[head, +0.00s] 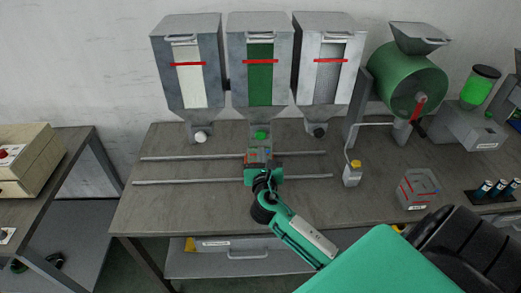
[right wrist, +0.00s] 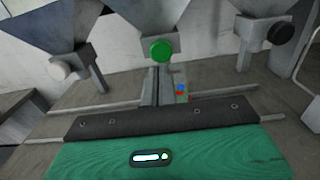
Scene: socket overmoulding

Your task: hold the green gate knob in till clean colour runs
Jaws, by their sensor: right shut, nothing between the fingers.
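The green gate knob (head: 260,134) sits under the middle hopper (head: 260,85), whose window shows green. It also shows in the right wrist view (right wrist: 160,50), just beyond my fingertips. My right gripper (head: 259,158) is shut and empty, in front of and a little below the knob in the head view. In the right wrist view its grey fingers (right wrist: 154,80) point at the knob; whether they touch it I cannot tell. A small grey piece with red and blue marks (right wrist: 181,90) shows beside the fingers, partly hidden. The outlet under the knob is hidden. My left gripper is not in view.
A white knob (head: 200,137) and a black knob (head: 319,131) flank the green one under the side hoppers. Two rails (head: 165,181) run along the bench. A small bottle (head: 352,175), a clear box (head: 417,190) and a green drum machine (head: 405,80) stand to the right.

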